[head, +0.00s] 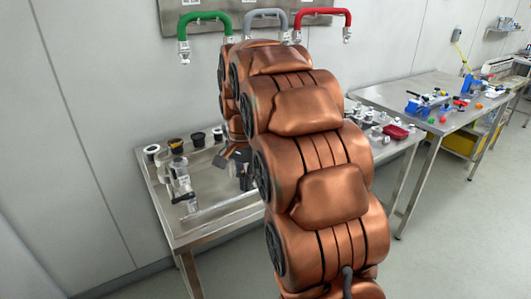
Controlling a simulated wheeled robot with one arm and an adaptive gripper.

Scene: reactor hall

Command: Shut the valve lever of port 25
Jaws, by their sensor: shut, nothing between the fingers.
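My gripper (240,166) is a small dark shape beside my copper-coloured arm, low over the left steel table (215,226). It looks shut and empty; my arm partly hides it. A metal valve-like fitting (180,182) with a dark part low on it stands on this table, left of my gripper and apart from it. Three bent hoses, green (205,17), grey (265,16) and red (322,14), hang with metal end fittings from a wall panel (172,17). No port number is readable, so I cannot tell which is port 25 or how its lever stands.
Right of my arm are small metal fittings and a red tray (395,131). Another steel table (440,98) holds blue devices (421,106). The floor (445,245) at right is clear.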

